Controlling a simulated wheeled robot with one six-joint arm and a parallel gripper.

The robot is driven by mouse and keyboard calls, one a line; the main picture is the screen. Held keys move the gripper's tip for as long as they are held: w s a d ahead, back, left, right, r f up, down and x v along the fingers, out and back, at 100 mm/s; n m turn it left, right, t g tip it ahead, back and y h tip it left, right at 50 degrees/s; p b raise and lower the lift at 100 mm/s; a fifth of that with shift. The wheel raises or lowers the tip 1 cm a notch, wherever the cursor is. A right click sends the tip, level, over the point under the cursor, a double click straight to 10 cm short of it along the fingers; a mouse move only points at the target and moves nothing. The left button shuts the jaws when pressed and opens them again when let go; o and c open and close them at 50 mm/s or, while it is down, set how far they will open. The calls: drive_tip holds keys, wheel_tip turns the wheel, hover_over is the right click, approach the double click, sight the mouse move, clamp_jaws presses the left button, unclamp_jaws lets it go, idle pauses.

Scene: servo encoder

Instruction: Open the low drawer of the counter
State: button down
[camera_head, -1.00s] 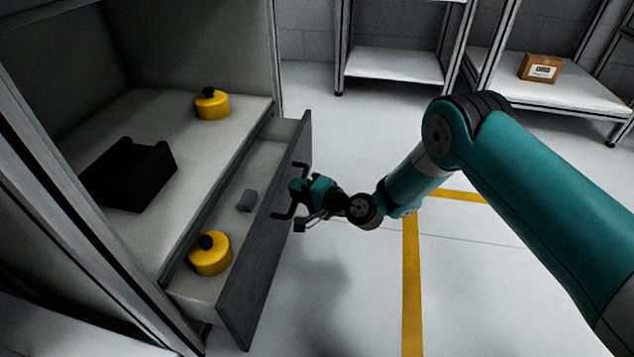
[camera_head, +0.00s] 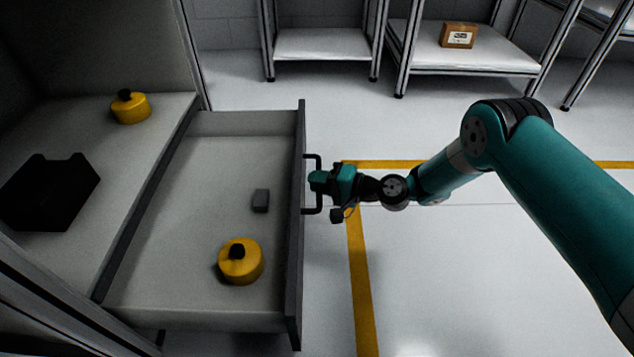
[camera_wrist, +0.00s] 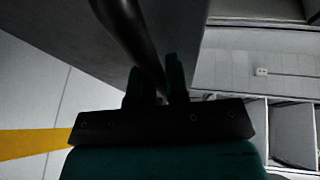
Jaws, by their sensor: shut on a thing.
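The low drawer (camera_head: 200,150) of the counter (camera_head: 150,178) stands pulled far out in the head view, its inside in plain sight. Its dark front panel (camera_head: 298,270) carries a black bar handle (camera_head: 307,157). My gripper (camera_head: 318,181) is at the handle from the outer side, shut on its bar. In the wrist view the two fingers (camera_wrist: 156,85) close around the dark handle bar (camera_wrist: 130,32), with the drawer front (camera_wrist: 65,28) behind. A yellow round part with a black knob (camera_head: 241,263) and a small grey block (camera_head: 261,201) lie in the drawer.
On the counter shelf above the drawer are another yellow part (camera_head: 131,108) and a black tray-like object (camera_head: 50,192). Shelving (camera_head: 322,45) with a cardboard box (camera_head: 458,36) stands at the back. The floor right of the drawer is clear, with yellow lines (camera_head: 358,275).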

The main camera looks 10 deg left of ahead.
drive_tip(key=shift+d, duration=0.5)
drive_tip(key=c, duration=1.1)
unclamp_jaws()
drive_tip(key=shift+c, duration=0.2)
drive_tip(key=shift+w, duration=0.1)
drive_tip(key=p+v, duration=0.8)
drive_tip(key=v, duration=0.9)
drive_tip(key=shift+d, duration=0.25)
